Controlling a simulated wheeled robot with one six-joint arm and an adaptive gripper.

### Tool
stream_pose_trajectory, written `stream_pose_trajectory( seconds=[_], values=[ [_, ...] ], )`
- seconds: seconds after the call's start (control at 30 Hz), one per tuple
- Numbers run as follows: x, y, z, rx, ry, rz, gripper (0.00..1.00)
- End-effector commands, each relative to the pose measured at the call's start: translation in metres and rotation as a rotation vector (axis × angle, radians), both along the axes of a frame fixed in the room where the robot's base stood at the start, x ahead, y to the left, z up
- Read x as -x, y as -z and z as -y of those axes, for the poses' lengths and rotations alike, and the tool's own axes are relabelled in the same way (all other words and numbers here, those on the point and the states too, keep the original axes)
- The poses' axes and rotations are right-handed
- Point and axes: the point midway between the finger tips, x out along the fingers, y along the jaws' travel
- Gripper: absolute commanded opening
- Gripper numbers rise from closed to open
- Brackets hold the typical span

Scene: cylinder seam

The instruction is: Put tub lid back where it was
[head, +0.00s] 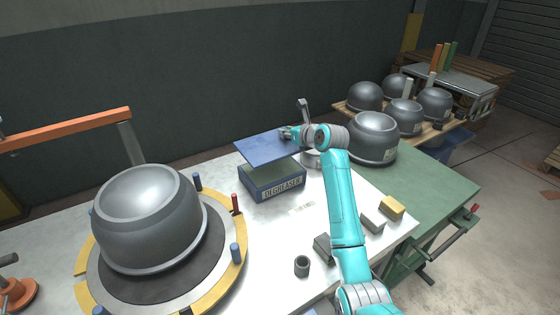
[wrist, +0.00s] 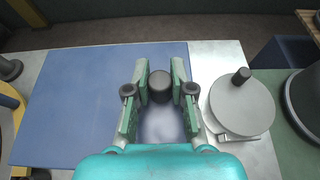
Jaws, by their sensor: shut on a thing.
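The tub lid (head: 265,148) is a flat blue panel held above the degreaser tub (head: 272,185), a dark blue box with a "DEGREASER" label on its front. A gap shows between lid and tub, with the tub's greenish inside visible. The lid sits a little left of the tub in the head view. My gripper (head: 287,133) is at the lid's right side. In the wrist view, my gripper (wrist: 160,76) has its fingers either side of a dark round knob (wrist: 160,88) on the lid (wrist: 85,100).
A round grey lidded can (wrist: 242,108) stands close right of the tub. A large grey dome (head: 150,220) on a ring fixture with upright pins stands left. Small blocks (head: 392,207) and a dark cup (head: 302,266) lie in front.

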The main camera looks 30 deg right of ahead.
Motion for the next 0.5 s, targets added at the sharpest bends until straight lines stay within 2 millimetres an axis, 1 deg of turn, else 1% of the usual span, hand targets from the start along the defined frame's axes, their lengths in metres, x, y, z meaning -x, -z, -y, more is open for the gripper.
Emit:
stream_pose_trajectory(
  seconds=[0.03, 0.17, 0.37, 0.5],
  values=[
    [0.001, 0.01, 0.0, -0.002, 0.0, -0.003, 0.0],
    [0.001, 0.03, 0.0, -0.001, 0.0, -0.003, 0.0],
    [0.001, 0.045, 0.0, -0.001, 0.0, -0.001, 0.0],
    [0.001, 0.067, 0.0, -0.002, 0.0, -0.004, 0.0]
  ],
)
